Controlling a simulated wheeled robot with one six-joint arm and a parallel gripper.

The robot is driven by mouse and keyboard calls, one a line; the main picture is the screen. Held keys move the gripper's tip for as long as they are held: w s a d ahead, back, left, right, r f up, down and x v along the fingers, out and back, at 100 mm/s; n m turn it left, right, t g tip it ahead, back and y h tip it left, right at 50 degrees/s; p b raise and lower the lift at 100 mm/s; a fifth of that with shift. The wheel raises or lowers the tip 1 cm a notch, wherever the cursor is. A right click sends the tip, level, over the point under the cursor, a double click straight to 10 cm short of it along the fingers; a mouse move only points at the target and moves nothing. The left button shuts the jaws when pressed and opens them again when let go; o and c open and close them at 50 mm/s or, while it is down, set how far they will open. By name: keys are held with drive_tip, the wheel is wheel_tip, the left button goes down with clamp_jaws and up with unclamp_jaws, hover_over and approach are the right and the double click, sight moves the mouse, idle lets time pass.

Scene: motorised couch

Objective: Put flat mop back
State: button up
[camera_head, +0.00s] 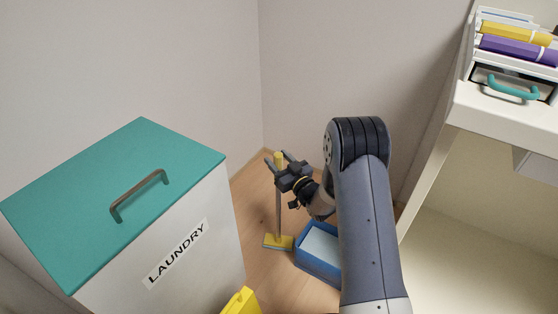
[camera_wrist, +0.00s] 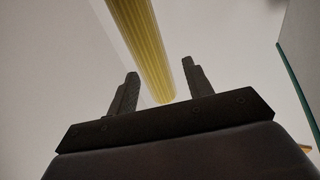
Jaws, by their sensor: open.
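The flat mop (camera_head: 278,205) stands upright on the floor in the corner in the head view. It has a yellow grip at the top, a grey pole and a flat yellow head (camera_head: 278,241) on the floor. My gripper (camera_head: 276,160) is open at the height of the yellow grip. In the wrist view the ribbed yellow grip (camera_wrist: 142,45) shows between the two spread fingers of my gripper (camera_wrist: 160,85). I cannot tell whether either finger touches it.
A laundry box (camera_head: 200,215) with a teal lid stands at the left. A blue bin (camera_head: 318,262) is right of the mop head, partly hidden by my arm. A yellow object (camera_head: 241,302) is at the bottom. A white cabinet (camera_head: 500,125) stands at the right.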

drive_tip(key=p+v, duration=0.2)
drive_tip(key=v, duration=1)
